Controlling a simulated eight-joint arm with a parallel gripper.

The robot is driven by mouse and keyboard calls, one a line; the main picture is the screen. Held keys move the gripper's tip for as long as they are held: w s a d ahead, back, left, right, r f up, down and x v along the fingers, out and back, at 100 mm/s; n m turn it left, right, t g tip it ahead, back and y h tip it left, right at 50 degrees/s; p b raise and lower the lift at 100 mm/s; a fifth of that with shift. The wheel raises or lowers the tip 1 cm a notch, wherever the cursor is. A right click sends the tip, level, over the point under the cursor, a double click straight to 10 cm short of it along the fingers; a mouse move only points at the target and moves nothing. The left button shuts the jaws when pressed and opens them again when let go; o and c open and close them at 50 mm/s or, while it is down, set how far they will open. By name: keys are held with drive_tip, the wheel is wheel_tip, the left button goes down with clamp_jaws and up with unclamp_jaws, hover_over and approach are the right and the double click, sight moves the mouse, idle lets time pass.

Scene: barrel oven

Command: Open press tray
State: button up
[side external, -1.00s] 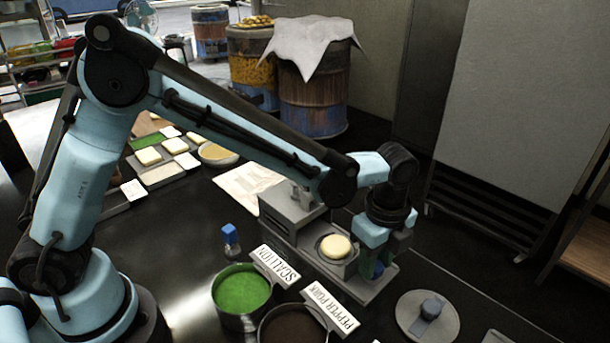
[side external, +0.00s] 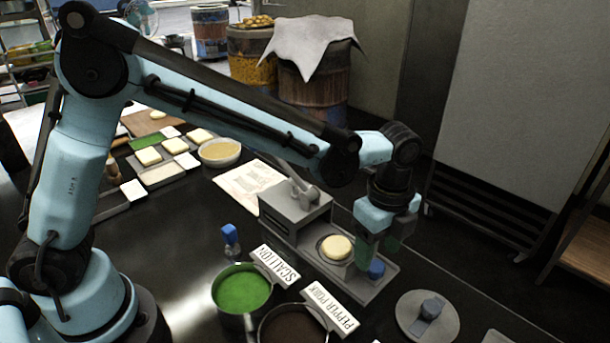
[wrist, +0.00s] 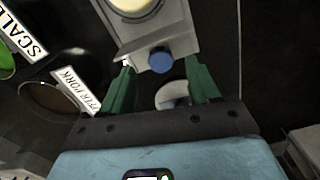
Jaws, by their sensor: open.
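The grey press (side external: 296,208) stands on the dark counter with its tray (side external: 362,290) slid out toward the front right. A pale round dough piece (side external: 336,247) sits in the tray's round recess, and its edge shows at the top of the wrist view (wrist: 135,4). A blue knob (side external: 376,269) is at the tray's outer end. My gripper (side external: 378,247) is open and empty, just above the knob. In the wrist view the knob (wrist: 161,60) lies beyond the green fingertips, roughly between them and apart from them.
A pot of green filling (side external: 241,290) and a pot of dark filling (side external: 292,325) stand in front of the press with name signs. Trays of dough squares (side external: 160,165) are behind.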

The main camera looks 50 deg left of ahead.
wheel_tip(320, 180, up, 9)
idle(0.3)
drive_tip(key=s+a+n+t, duration=0.3)
drive_tip(key=s+a+n, duration=0.2)
drive_tip(key=a+n, duration=0.5)
drive_tip(key=s+a+f+n+t, duration=0.1)
drive_tip(key=s+a+n+t, duration=0.3)
drive_tip(key=a+n, duration=0.6)
drive_tip(key=shift+s+a, duration=0.3)
drive_tip(key=shift+s, duration=0.5)
